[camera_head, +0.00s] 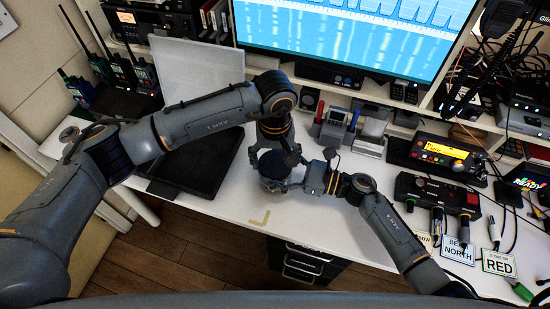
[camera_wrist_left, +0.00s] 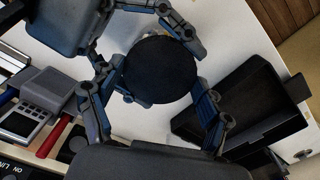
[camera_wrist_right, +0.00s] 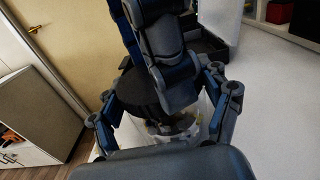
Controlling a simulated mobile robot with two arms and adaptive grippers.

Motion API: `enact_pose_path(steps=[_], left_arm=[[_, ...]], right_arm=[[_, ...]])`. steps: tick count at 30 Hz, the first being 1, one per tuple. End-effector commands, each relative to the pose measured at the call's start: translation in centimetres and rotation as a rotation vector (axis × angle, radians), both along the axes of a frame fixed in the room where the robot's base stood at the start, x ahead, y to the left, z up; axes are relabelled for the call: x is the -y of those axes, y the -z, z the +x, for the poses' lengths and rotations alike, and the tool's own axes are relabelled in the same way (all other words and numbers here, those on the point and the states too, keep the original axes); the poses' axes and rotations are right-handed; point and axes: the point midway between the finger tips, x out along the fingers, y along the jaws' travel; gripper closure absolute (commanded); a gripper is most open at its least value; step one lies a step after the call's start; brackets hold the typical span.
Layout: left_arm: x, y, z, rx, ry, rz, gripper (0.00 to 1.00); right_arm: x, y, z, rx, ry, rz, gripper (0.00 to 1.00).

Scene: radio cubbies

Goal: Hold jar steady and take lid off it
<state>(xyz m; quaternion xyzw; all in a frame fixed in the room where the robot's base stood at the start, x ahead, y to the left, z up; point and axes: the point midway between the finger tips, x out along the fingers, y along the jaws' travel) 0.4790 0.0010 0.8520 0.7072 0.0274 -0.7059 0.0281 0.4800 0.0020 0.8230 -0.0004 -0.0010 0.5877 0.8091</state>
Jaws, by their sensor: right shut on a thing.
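A clear jar with a round black lid stands upright on the white desk; the lid (camera_wrist_left: 160,70) fills the middle of the left wrist view. The jar's clear body (camera_wrist_right: 178,127) shows below the lid in the right wrist view, with small things inside that I cannot make out. My right gripper (camera_head: 284,181) comes in low from the right and is shut on the jar's body. My left gripper (camera_head: 274,153) points down from above, its fingers apart on either side of the lid. It looks open, and I cannot tell if it touches the lid.
A flat black tray (camera_head: 188,180) lies left of the jar. A pen and card holder (camera_head: 337,128) stands behind it to the right. A control box (camera_head: 437,192) and label cards (camera_head: 499,262) are at the right. The desk front near the yellow corner mark (camera_head: 260,219) is clear.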

Motion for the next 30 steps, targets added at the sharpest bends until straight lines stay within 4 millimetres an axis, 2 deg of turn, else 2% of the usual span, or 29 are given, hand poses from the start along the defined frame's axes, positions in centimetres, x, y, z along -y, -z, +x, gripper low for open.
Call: enact_pose_path(steps=[1,3,4,7,20,30], left_arm=[[0.0,0.1,0.0,0.0,0.0,0.001,0.49],[0.0,0.1,0.0,0.0,0.0,0.001,0.61],[0.0,0.1,0.0,-0.001,-0.001,0.001,0.19],[0.0,0.1,0.0,-0.001,-0.001,0.001,0.0],[0.0,-0.2,0.0,0.001,-0.001,0.0,0.0],[-0.1,-4.2,0.0,0.002,0.0,0.001,0.0]], right_arm=[[0.1,0.6,-0.1,-0.006,0.002,-0.01,1.0],[0.1,0.6,-0.1,-0.006,0.002,-0.01,1.0],[0.1,0.6,-0.1,-0.006,0.001,-0.01,1.0],[0.1,0.6,-0.1,-0.006,0.001,-0.01,1.0],[0.1,0.6,-0.2,-0.007,0.001,-0.01,1.0],[0.1,0.6,-0.2,-0.007,0.001,-0.01,1.0]])
